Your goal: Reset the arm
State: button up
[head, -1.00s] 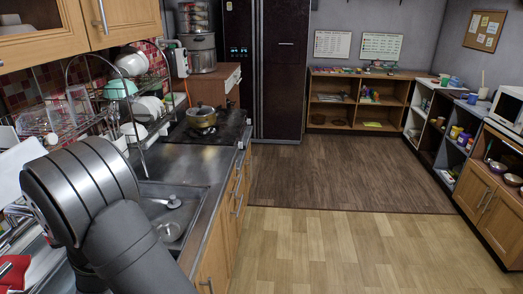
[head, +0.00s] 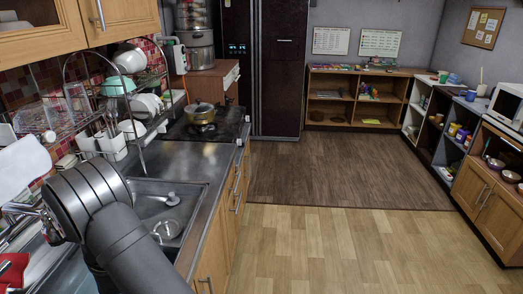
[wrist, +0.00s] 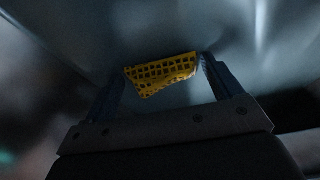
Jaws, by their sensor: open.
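My gripper (wrist: 163,70) shows in the wrist view with its two dark fingers apart. A yellow, grid-patterned piece (wrist: 160,73) shows between the fingertips; I cannot tell what it is or how far off it lies. No grip on it is visible. Behind it is a blurred grey, shiny surface. In the head view my dark grey arm (head: 105,215) fills the lower left, over the counter beside the sink. The gripper itself is hidden in that view.
The sink (head: 165,205) lies right of my arm. A dish rack (head: 110,115) with bowls and cups stands at the left, under wooden cupboards (head: 110,15). A yellow pot (head: 200,112) sits on the stove (head: 222,130). The floor (head: 330,240) at the right is clear.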

notch_tip(320, 180, up, 10)
jog(key=w+a+r+n+y, duration=0.1)
jog(key=w+a+r+n, duration=0.15)
jog(key=w+r, duration=0.9)
jog(key=shift+m+h, duration=0.4)
jog(key=shift+m, duration=0.55)
jog(key=w+d, duration=0.4)
jog(key=w, duration=0.2)
jog(key=w+d, duration=0.4)
jog(key=w, duration=0.2)
jog(key=w+d+f, duration=0.1)
jog(key=w+d, duration=0.4)
jog(key=w, duration=0.2)
jog(key=shift+a+f, duration=0.4)
jog(key=shift+a, duration=0.25)
